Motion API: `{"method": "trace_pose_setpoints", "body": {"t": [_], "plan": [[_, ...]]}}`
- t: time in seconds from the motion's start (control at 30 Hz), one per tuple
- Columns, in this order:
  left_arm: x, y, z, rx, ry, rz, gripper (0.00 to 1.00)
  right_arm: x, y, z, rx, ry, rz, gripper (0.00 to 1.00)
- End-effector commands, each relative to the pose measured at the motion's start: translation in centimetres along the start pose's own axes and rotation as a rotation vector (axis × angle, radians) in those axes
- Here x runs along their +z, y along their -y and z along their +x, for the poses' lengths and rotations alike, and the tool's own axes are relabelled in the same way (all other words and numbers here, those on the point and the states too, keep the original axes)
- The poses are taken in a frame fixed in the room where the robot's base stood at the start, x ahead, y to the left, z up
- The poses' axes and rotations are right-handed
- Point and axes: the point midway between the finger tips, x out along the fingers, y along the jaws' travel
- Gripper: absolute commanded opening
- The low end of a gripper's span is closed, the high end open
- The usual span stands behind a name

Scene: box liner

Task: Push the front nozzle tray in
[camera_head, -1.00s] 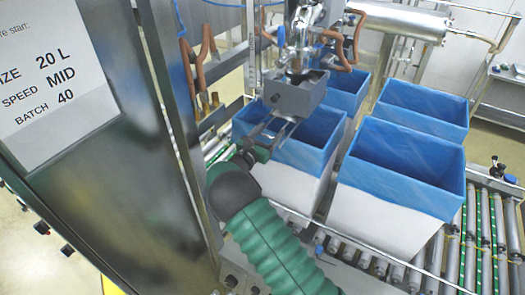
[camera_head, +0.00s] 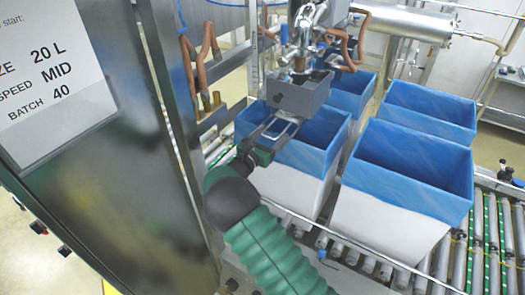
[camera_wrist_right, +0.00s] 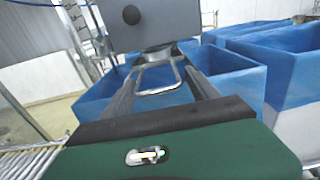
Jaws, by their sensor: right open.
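The front nozzle tray (camera_head: 299,97) is a small grey box under the front steel nozzle (camera_head: 302,62), above the front-left blue-lined box. A metal loop handle (camera_head: 285,130) sticks out from its near side. My right gripper (camera_head: 279,127) is at this handle, its fingers pointing toward the tray. In the right wrist view the tray's grey face (camera_wrist_right: 155,28) is just beyond the fingertips. The handle (camera_wrist_right: 160,80) lies between the two spread fingers of my right gripper (camera_wrist_right: 160,62). Whether the fingers touch the tray cannot be told. My left gripper is not in view.
Several white boxes with blue liners, such as the front-right one (camera_head: 400,210), stand on a roller conveyor (camera_head: 485,240). A steel cabinet (camera_head: 125,170) with a paper sign (camera_head: 55,75) rises left of my right arm. Copper pipes (camera_head: 200,50) hang behind.

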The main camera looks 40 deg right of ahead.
Motion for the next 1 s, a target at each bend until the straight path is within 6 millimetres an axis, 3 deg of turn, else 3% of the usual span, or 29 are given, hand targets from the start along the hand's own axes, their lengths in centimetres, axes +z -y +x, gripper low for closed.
{"method": "trace_pose_setpoints", "body": {"t": [0.2,0.4,0.57,0.8,0.83,1.0], "plan": [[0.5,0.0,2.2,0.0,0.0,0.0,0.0,-0.4,0.0,-6.8,0.003,0.0,-0.001,0.72],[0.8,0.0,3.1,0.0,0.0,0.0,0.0,-0.3,0.1,-11.5,0.001,-0.001,-0.002,0.72],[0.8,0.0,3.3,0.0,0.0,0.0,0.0,-0.2,0.1,-13.0,0.0,-0.003,-0.001,0.72],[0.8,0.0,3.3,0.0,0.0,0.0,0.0,-0.2,0.1,-13.2,-0.001,-0.004,-0.002,0.72],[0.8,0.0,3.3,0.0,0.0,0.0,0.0,-0.3,-1.0,-13.9,-0.001,0.001,-0.012,0.72],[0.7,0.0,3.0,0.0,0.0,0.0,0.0,-0.2,-1.1,-14.8,0.001,0.002,-0.012,0.72]]}}
